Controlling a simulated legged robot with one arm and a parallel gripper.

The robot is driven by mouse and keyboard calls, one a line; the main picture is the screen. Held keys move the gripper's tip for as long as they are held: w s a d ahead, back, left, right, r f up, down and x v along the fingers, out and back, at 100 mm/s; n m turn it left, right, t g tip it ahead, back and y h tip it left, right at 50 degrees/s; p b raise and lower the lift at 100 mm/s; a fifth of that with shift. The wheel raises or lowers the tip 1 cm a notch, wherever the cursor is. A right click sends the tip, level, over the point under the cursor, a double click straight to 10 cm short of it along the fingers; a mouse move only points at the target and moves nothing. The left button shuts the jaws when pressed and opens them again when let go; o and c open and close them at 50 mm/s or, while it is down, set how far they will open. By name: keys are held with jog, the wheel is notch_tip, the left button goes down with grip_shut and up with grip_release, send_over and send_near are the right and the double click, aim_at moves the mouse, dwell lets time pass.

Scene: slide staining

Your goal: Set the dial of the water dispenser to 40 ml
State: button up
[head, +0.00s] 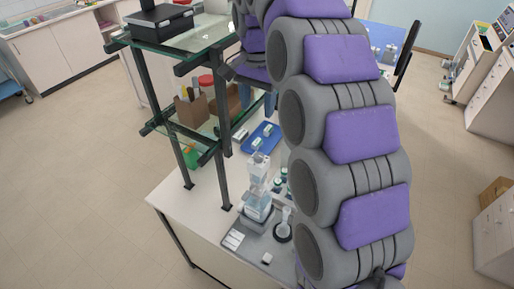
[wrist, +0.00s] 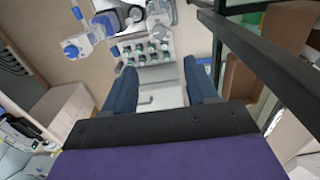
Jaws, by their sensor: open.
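My gripper (wrist: 161,76) is open and empty in the wrist view, with its two dark blue fingers spread apart. In the head view its blue fingers (head: 270,103) show partly behind my arm, near the shelf rack. A pale, translucent upright device (head: 258,190), which looks like the water dispenser, stands on the bench below and in front of the gripper. A white device with blue parts (wrist: 82,44) shows at upper left in the wrist view; I cannot tell if it is the same one. No dial or its setting can be made out.
A glass shelf rack (head: 140,70) with dark posts stands on the white bench (head: 180,205), left of my arm. A blue tray (head: 262,137) lies on the bench. A rack of several small bottles (wrist: 150,53) lies beyond the fingers. The floor (head: 90,170) at left is clear.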

aim_at(258, 156)
notch_tip(258, 156, down, 17)
jog(key=shift+f, duration=0.15)
dwell(0.6)
jog(key=c, duration=1.1)
jog(key=shift+o, duration=0.2)
jog(key=shift+d, duration=0.1)
jog(key=shift+n, duration=0.4)
jog(key=n, duration=0.3)
jog(key=shift+n, duration=0.3)
jog(key=shift+d+n+p, duration=0.1)
jog(key=shift+n+p, duration=0.4)
jog(key=shift+n, duration=1.7)
